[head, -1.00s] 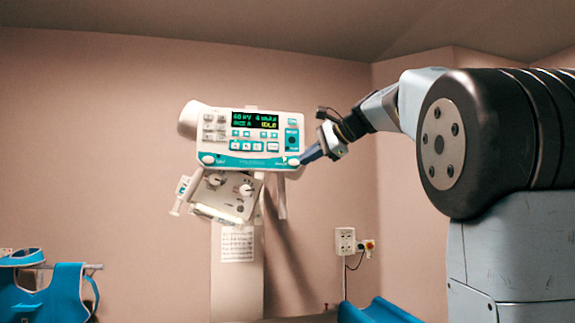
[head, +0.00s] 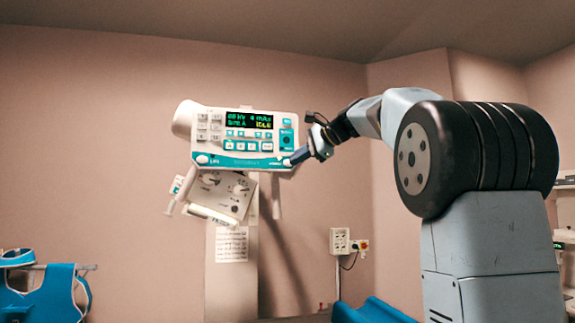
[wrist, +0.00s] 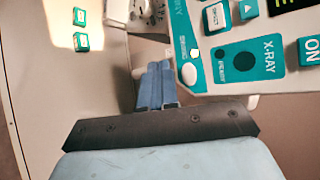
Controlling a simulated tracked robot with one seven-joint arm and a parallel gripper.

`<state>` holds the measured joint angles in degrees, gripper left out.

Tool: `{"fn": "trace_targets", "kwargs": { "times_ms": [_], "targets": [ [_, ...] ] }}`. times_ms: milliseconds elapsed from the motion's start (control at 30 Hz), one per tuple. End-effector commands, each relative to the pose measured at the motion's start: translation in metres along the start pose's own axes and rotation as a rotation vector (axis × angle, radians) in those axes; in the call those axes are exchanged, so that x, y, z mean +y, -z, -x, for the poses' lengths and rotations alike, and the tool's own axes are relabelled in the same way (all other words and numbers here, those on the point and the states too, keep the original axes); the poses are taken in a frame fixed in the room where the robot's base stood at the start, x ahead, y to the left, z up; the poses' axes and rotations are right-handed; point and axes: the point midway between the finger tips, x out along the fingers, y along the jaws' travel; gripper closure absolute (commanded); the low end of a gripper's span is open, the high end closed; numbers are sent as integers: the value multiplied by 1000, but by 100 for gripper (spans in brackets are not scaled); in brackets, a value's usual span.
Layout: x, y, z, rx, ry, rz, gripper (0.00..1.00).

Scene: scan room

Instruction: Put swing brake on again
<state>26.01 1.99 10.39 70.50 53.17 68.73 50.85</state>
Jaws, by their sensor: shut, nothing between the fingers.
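The control panel (head: 245,138) is a white and teal box on a wall-side column, with a lit green and yellow display. A white oval button (head: 202,160) sits at its lower left corner, and another (head: 287,162) at its lower right. Their labels are too small to read, so I cannot tell which is the swing brake. My gripper (head: 294,158) is shut and empty at the lower right corner. In the wrist view the blue fingers (wrist: 160,70) point just left of the lower right button (wrist: 190,74); whether they touch the panel I cannot tell.
A tilted unit with knobs (head: 225,190) hangs below the panel, with a white handle (head: 178,195) at its left. A printed sheet (head: 232,245) is on the column. Blue aprons (head: 60,290) hang at lower left.

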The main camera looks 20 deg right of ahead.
Motion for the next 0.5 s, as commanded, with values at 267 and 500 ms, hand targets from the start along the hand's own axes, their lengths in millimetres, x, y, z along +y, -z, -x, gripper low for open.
{"fn": "trace_targets", "kwargs": {
  "times_ms": [267,500],
  "targets": [
    [-14,14,-20,-1,1,1,100],
    [-19,18,-26,0,0,1,100]
  ]
}}
